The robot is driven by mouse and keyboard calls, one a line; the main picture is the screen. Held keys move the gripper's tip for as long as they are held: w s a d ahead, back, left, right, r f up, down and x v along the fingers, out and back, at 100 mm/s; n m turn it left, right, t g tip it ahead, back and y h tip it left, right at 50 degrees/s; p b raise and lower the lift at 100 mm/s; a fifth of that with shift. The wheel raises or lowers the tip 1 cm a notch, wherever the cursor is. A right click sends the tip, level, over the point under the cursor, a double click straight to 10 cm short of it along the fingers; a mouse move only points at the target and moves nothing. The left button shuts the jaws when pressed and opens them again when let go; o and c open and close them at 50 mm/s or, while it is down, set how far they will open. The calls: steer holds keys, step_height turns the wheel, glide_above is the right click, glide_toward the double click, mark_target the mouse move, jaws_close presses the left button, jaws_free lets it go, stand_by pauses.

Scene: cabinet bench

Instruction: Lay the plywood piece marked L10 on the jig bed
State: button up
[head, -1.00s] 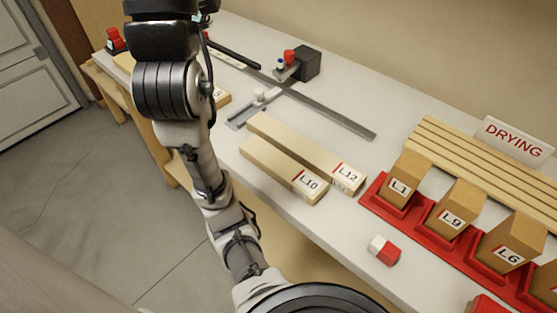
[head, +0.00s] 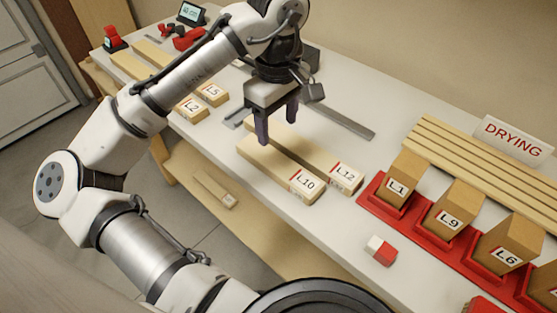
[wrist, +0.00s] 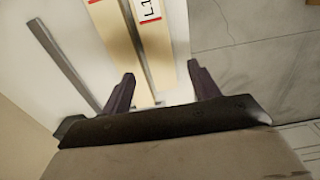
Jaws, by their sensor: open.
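The plywood piece L10 (head: 270,166) lies flat on the bench near its front edge. The piece L12 (head: 318,160) lies alongside it, farther back. My gripper (head: 277,126) is open and empty, pointing down over the far-left ends of these two pieces. In the wrist view, L10 (wrist: 155,45) and its neighbour L12 (wrist: 113,28) show between and beyond my open fingers (wrist: 161,74); the label there is cut off by the frame edge. A grey metal bar (head: 343,120) lies behind the pieces. My gripper and arm hide most of the fixture there; I cannot make out a jig bed.
A red rack (head: 378,205) at the right holds blocks L1, L9 and L6, before a slatted stand and a DRYING sign (head: 514,139). A red-and-white block (head: 380,250) lies at the front. Pieces L2 (head: 192,108) and L5 (head: 212,93) lie left. Another piece (head: 215,188) lies below.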

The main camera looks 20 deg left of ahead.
glide_above(277, 162)
steer(key=f, duration=0.6)
steer(key=shift+s+d+f, duration=0.3)
steer(key=shift+f, duration=0.05)
steer(key=shift+w+a+f+p, duration=0.15)
steer(key=shift+f+p, duration=0.2)
steer(key=shift+f, duration=1.05)
steer(key=shift+w+a+f+p, duration=0.15)
steer(key=shift+f+p, duration=0.15)
steer(key=shift+f, duration=1.05)
steer(key=c, duration=1)
steer(key=shift+o, duration=0.2)
steer(key=shift+r, duration=0.1)
